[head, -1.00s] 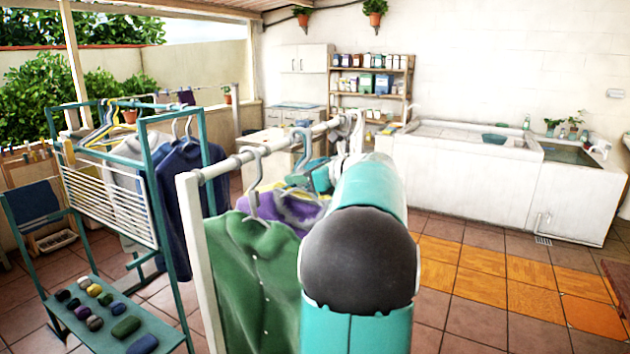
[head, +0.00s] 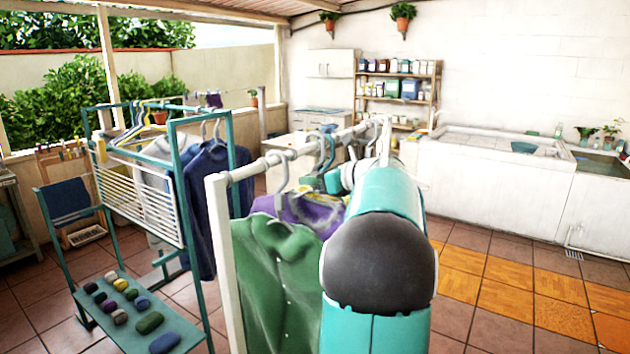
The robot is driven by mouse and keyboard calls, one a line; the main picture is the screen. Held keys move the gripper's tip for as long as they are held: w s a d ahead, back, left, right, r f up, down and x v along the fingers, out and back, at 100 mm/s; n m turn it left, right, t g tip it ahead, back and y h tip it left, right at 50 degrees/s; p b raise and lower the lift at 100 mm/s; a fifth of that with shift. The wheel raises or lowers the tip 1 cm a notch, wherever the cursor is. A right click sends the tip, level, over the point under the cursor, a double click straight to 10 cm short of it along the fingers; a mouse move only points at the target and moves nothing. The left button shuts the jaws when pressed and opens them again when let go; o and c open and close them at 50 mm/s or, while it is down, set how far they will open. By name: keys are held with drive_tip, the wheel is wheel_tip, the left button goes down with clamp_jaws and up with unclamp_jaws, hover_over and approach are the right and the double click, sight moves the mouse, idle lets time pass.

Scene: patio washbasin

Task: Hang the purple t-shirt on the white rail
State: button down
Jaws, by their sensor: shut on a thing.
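The purple t-shirt (head: 308,212) hangs on a hanger behind the green shirt (head: 275,275). The white rail (head: 262,165) runs from the near left post toward the back right. A teal hanger hook (head: 327,150) above the purple t-shirt is at the rail; I cannot tell whether it rests on it. My gripper (head: 331,181) is partly seen beside the rail, shut at the hanger below this hook. My teal and black arm hides the fingertips and the right side of the t-shirt. The green shirt hangs from a grey hook at the rail's near end.
A white basin (head: 490,190) stands at back right. The tiled floor (head: 480,265) on the right is clear.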

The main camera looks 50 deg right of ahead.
sight(301, 193)
drive_tip(key=shift+r+x, duration=0.2)
drive_tip(key=shift+x, duration=0.6)
drive_tip(key=shift+r+x, duration=0.2)
drive_tip(key=shift+x, duration=0.6)
drive_tip(key=shift+w, duration=0.15)
drive_tip(key=shift+f, duration=1.3)
